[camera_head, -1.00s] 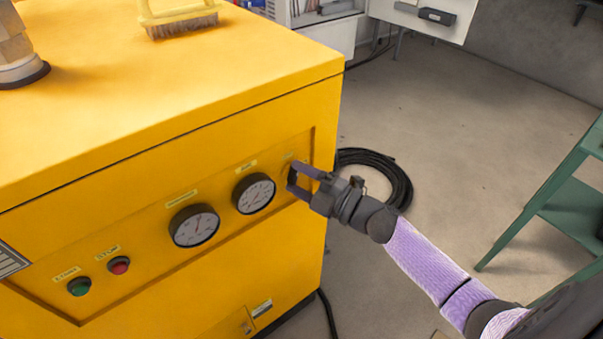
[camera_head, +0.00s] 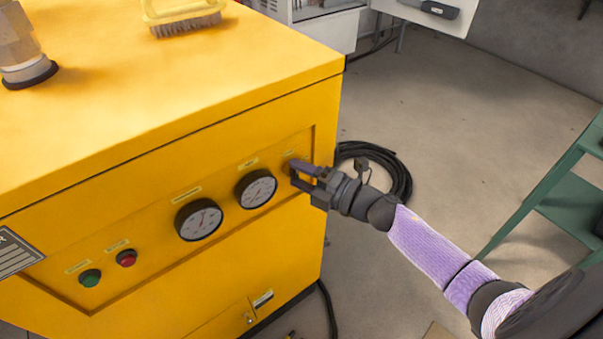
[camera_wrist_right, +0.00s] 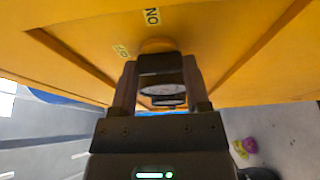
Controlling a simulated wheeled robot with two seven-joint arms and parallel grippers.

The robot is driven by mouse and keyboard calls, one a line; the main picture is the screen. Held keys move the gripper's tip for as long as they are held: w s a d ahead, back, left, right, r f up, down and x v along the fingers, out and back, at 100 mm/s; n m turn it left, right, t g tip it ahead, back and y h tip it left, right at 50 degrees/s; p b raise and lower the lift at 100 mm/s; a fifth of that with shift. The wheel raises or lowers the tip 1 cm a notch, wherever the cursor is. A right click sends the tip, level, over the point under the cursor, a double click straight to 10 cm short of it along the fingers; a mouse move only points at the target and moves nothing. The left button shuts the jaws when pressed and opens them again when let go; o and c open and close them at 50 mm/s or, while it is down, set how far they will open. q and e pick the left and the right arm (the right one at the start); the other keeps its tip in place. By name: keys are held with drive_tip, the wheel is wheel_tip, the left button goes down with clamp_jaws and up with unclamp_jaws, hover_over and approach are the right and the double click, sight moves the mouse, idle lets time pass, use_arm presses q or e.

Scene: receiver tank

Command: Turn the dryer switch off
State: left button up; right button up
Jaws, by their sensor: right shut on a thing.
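The dryer switch (camera_wrist_right: 160,66) is a dark knob at the right end of the yellow machine's front panel. In the right wrist view it sits between my fingers, in front of a round yellow base, near an "ON" label (camera_wrist_right: 152,16) that appears upside down. A second small label (camera_wrist_right: 121,51) is beside it, too small to read. My right gripper (camera_head: 293,172) is at the switch and shut on it; it also shows in the right wrist view (camera_wrist_right: 160,75). In the head view the fingers mostly hide the switch. My left gripper is not in view.
Two round gauges (camera_head: 256,189) (camera_head: 199,220), a red button (camera_head: 126,258) and a green button (camera_head: 90,278) line the panel to the left. A brush (camera_head: 184,18) lies on top of the machine. A coiled black hose (camera_head: 400,178) and a green stand (camera_head: 560,195) are to the right.

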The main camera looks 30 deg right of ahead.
drive_tip(key=o, duration=0.9)
drive_tip(key=shift+o, duration=0.5)
use_arm(q)
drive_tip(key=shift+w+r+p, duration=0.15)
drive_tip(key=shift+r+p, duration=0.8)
drive_tip(key=shift+p, duration=0.05)
use_arm(e)
drive_tip(key=v, duration=1)
drive_tip(key=shift+w, duration=0.1)
